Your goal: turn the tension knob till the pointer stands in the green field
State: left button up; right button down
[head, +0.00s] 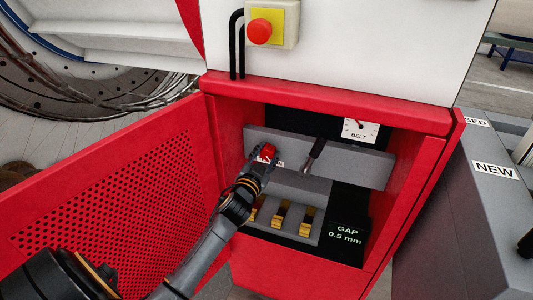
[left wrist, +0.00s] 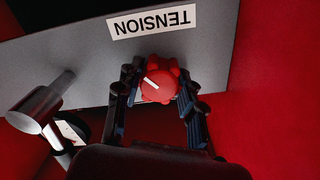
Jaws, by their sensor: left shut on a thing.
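In the head view the left gripper (head: 262,160) covers part of the knob (head: 267,152). The "BELT" gauge (head: 361,130) is at the upper right of the open cabinet. Its dark pointer is small, and I cannot make out a green field.
A lever with a metal end (head: 317,150) sticks out right of the knob and shows in the left wrist view (left wrist: 38,105). The perforated red door (head: 115,190) stands open at left. Yellow-marked parts (head: 281,215) and a "GAP 0.5 mm" sign (head: 345,234) are below.

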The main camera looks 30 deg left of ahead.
pick_arm(q)
jog(key=m+p, duration=0.2)
jog(key=m, duration=0.3)
jog(key=shift+m+p, duration=0.4)
jog(key=shift+m, duration=1.8)
pick_arm(e)
jog(key=s+f, duration=0.6)
jog(key=f, duration=0.1)
jog(key=shift+s+d+f+g, duration=0.25)
jog(key=shift+d+f+g, duration=0.05)
jog(key=shift+d+f, duration=0.1)
jog(key=shift+s, duration=0.15)
pick_arm(q)
jog(key=o, duration=1.2)
jog(key=shift+c, duration=0.2)
jog(key=shift+s, duration=0.15)
